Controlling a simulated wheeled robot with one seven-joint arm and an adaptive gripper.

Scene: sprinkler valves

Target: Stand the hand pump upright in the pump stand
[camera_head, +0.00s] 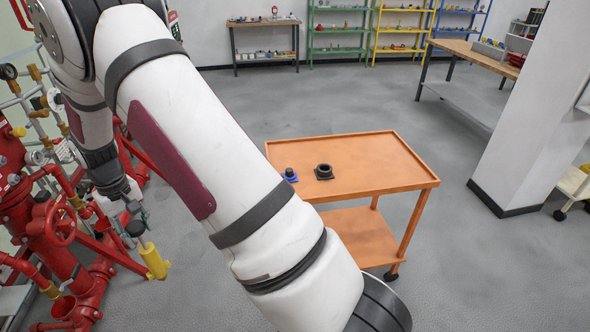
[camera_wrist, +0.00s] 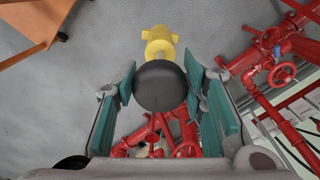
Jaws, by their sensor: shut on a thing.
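The hand pump has a yellow body (camera_head: 154,260) and a dark round knob (camera_head: 136,228). My gripper (camera_head: 134,210) is shut on the pump near its knob end. The pump hangs tilted, yellow end down, beside the red pipework. In the wrist view, the black knob (camera_wrist: 160,86) is between the teal finger pads of my gripper (camera_wrist: 165,98), with the yellow body (camera_wrist: 159,42) beyond it. A black socket with a square base, apparently the pump stand (camera_head: 324,172), sits on the orange cart (camera_head: 370,165), far to the right of the gripper.
A small blue and black item (camera_head: 290,175) stands left of the socket on the cart. Red pipes and valves (camera_head: 60,225) crowd the left, close to my gripper. A white pillar (camera_head: 540,130) and wooden bench (camera_head: 475,55) are at right. The cart's right half is clear.

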